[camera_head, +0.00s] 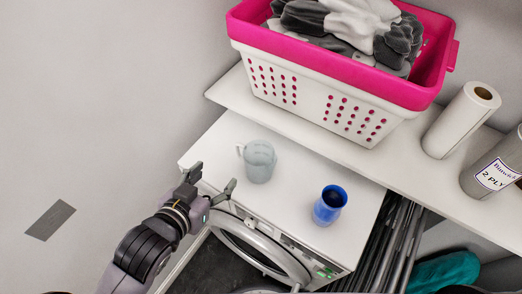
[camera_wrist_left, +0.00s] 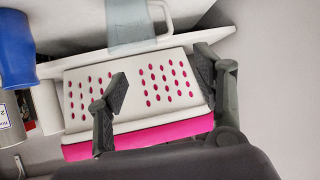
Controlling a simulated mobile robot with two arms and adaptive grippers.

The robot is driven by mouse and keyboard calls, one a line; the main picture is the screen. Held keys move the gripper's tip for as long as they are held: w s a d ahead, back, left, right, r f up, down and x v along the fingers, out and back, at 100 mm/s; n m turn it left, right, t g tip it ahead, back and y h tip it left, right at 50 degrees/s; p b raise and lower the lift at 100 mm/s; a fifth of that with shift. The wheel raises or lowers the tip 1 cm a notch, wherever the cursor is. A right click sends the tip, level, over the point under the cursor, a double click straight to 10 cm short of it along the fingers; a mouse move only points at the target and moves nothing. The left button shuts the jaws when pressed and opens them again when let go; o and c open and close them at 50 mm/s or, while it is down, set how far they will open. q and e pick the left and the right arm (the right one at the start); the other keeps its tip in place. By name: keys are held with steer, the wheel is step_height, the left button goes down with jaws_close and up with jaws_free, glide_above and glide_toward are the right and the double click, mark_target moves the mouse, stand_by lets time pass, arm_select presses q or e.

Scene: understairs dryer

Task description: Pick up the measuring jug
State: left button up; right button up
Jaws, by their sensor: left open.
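The measuring jug (camera_head: 259,162) is a translucent grey-blue jug standing upright on the white top of the dryer, with its handle on the left. In the left wrist view the jug (camera_wrist_left: 132,28) and its pale handle are at the top, cut off by the frame edge. My left gripper (camera_head: 211,180) is open and empty at the dryer's front left edge, in front and to the left of the jug, apart from it. Its two fingers also show spread in the left wrist view (camera_wrist_left: 162,80). My right gripper is in neither view.
A blue cup (camera_head: 329,205) stands on the dryer top (camera_head: 290,208), right of the jug. Behind, a shelf (camera_head: 236,92) holds a pink-and-white laundry basket (camera_head: 320,95), a paper roll (camera_head: 460,122) and a labelled grey container (camera_head: 495,168). The dryer door (camera_head: 262,247) is below.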

arm_select(q)
steer(key=b, duration=0.1)
glide_toward(243, 146)
steer(key=x, duration=0.4)
steer(key=shift+p+x, duration=0.6)
steer(key=shift+x, duration=1.5)
steer(key=shift+w+d+f, duration=0.25)
steer(key=shift+w+f, duration=0.1)
steer(key=shift+w, duration=0.2)
jaws_close()
